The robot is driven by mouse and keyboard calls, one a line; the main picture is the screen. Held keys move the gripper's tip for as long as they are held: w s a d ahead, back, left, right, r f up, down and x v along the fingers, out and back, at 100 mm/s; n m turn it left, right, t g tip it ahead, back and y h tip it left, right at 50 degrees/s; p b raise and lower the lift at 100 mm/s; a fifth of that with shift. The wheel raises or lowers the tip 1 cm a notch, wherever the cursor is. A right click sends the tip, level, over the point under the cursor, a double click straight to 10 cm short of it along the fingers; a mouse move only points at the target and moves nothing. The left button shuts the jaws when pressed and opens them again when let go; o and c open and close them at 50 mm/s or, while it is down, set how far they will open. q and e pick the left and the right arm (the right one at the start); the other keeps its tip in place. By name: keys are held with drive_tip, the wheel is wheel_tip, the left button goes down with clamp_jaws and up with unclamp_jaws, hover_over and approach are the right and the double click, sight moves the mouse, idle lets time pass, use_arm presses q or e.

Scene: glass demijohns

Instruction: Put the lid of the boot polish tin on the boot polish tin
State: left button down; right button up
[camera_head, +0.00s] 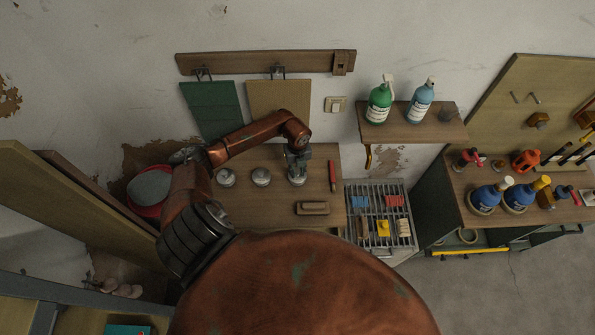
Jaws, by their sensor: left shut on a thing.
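My left gripper (297,168) reaches down over the right part of the wooden table (276,211). It is shut on a small round grey metal piece (297,181), which looks like the lid of the boot polish tin. Whether the tin is directly under it is hidden by the gripper and the piece itself. Two similar round metal tins stand to the left: a middle one (261,176) and a left one (226,178). They are too small to tell which is the boot polish tin. My right gripper is not in view.
A wooden brush-like block (312,208) lies in front of the gripper and a red stick-like tool (332,176) lies to its right. A wire rack (407,240) with coloured items adjoins the table. A shelf (410,134) holds bottles.

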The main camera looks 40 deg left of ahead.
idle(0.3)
use_arm(q)
drive_tip(key=c, duration=1.7)
unclamp_jaws()
drive_tip(key=shift+o, duration=0.4)
drive_tip(key=shift+o, duration=1.3)
drive_tip(key=shift+r+p, duration=1.35)
drive_tip(key=shift+r, duration=0.35)
drive_tip(key=shift+r+p, duration=1.25)
drive_tip(key=shift+r, duration=0.5)
